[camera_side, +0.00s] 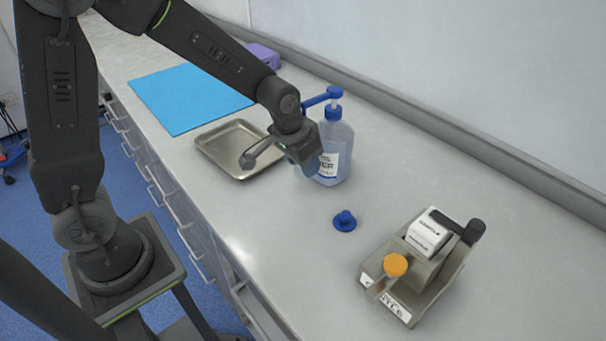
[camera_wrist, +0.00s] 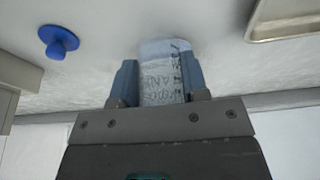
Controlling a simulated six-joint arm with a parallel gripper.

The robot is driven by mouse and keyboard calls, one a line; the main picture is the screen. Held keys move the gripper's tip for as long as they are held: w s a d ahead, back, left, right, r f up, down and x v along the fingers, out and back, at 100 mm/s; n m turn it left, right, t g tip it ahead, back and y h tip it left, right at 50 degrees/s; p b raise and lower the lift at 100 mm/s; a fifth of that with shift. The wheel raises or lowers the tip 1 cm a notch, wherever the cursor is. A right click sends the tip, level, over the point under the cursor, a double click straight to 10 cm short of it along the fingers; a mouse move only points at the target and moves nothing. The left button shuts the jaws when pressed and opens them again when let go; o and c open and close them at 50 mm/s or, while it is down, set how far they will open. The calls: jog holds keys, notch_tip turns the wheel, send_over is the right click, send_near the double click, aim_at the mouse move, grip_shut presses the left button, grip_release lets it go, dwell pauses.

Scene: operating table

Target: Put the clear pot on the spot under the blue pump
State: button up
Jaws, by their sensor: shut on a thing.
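My gripper (camera_wrist: 160,82) is shut on the clear pot (camera_wrist: 162,72), a see-through piece with printed writing, between its two blue fingers. In the side view my gripper (camera_side: 308,166) is low over the counter, right beside the pump bottle's left side; there the pot is mostly hidden and I cannot tell whether it touches the counter. The clear bottle (camera_side: 340,145) stands upright with a white label and a blue pump (camera_side: 332,96) on top. The pump's spout points left, above my wrist. The spot under it is hidden by my gripper.
A blue knobbed lid (camera_side: 345,221) lies on the counter, also in the wrist view (camera_wrist: 58,42). A metal holder (camera_side: 440,275) with a white box and orange cap stands front right. A steel tray (camera_side: 213,157) and blue mat (camera_side: 175,105) lie left. Counter between lid and wall is clear.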

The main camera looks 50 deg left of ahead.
aim_at(303, 176)
jog(key=shift+f, duration=2)
jog(key=shift+f, duration=0.1)
jog(key=o, duration=0.9)
jog(key=shift+o, duration=0.2)
jog(key=shift+v, duration=2.85)
